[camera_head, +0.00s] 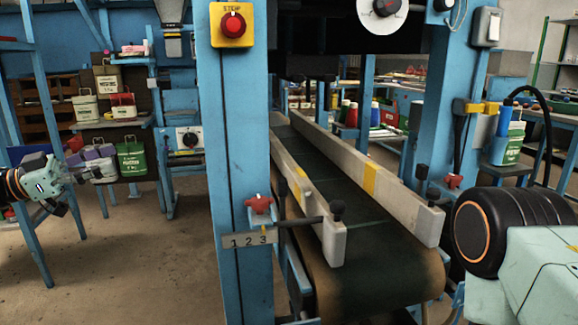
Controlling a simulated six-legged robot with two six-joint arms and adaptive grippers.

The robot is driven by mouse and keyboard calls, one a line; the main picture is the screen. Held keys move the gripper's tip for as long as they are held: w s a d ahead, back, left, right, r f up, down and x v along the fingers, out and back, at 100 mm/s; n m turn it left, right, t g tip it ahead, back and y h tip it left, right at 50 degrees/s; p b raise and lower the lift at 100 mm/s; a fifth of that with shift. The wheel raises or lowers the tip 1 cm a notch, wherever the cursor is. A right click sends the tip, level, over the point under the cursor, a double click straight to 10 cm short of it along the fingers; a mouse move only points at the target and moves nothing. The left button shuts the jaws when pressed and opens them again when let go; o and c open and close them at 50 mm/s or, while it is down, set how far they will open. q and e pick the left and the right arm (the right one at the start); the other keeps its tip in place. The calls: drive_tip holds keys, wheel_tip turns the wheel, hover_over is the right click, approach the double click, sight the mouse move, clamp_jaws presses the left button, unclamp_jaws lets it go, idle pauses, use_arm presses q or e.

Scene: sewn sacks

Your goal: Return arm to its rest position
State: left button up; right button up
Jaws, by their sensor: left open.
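My left gripper (84,174) shows at the left edge, its arm coming in from the left. It is open, and I see nothing held in it. It stands in front of the shelf area with cans, apart from the conveyor. The pale green and black parts at the lower right look like my right arm; its gripper is not in view.
A conveyor (352,243) with pale side rails runs away from me in the middle. A blue post (236,140) with a red stop button (232,25) stands left of it. A green can (131,158) sits on the left. Bare floor (120,270) lies at lower left.

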use_arm(q)
drive_tip(key=w+d+f+n+t+y, duration=0.4)
drive_tip(key=w+f+n+t+y, duration=0.2)
drive_tip(key=f+n+t+y, duration=0.35)
drive_tip(key=s+d+f+n+g+y, duration=0.2)
drive_tip(key=s+f, duration=0.1)
drive_tip(key=f, duration=0.4)
drive_tip(key=s+d+f+n+g+y+p, duration=0.1)
drive_tip(key=s+f+n+g, duration=0.15)
drive_tip(key=f, duration=0.45)
drive_tip(key=s+d+f+n+g+y, duration=0.1)
drive_tip(key=s+d+f+y, duration=0.15)
drive_tip(key=f, duration=0.45)
drive_tip(key=s+d+f+g+y+p, duration=0.1)
drive_tip(key=s+d+f+g, duration=0.2)
drive_tip(key=s, duration=0.7)
drive_tip(key=s+f+n+g, duration=0.1)
drive_tip(key=s+f+g, duration=0.2)
drive_tip(key=s+f, duration=0.45)
drive_tip(key=s+d+f+g+y+p, duration=0.1)
drive_tip(key=s+d+f+g, duration=0.15)
drive_tip(key=s, duration=0.95)
drive_tip(key=s+g, duration=0.4)
drive_tip(key=s, duration=0.9)
drive_tip(key=shift+d+r+y+p, duration=0.15)
drive_tip(key=shift+r+y+p, duration=0.15)
drive_tip(key=shift+r, duration=0.15)
